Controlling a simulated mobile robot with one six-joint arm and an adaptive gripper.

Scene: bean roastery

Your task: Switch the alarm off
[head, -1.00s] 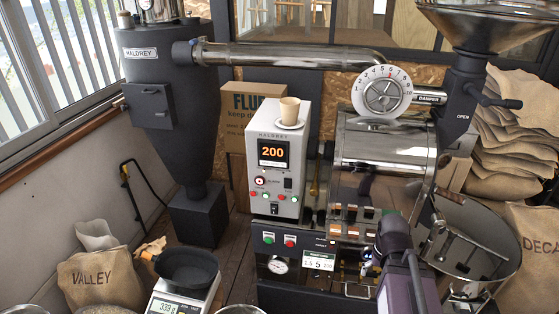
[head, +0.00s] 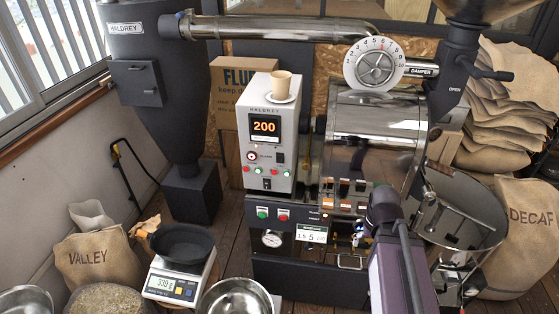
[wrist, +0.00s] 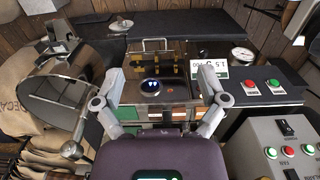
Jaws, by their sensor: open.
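The white control box (head: 268,185) stands on the black roaster base. Its front carries an orange "200" display (head: 265,127), a red-ringed round control (head: 252,156), a black switch (head: 281,158) and a row of small red and green lights or buttons. In the wrist view the box (wrist: 262,150) is at the lower right, partly cut off, to the right of my gripper. My gripper (wrist: 160,102) is open and empty in front of the roaster. Its fingertips are hidden in the head view.
Green and red buttons (head: 272,214) and a gauge are on the black base. The roaster drum (head: 375,135) and round cooling tray (head: 462,210) are close to my arm. A scale (head: 180,284), a metal bowl (head: 235,300) and a Valley sack (head: 98,258) are at the lower left.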

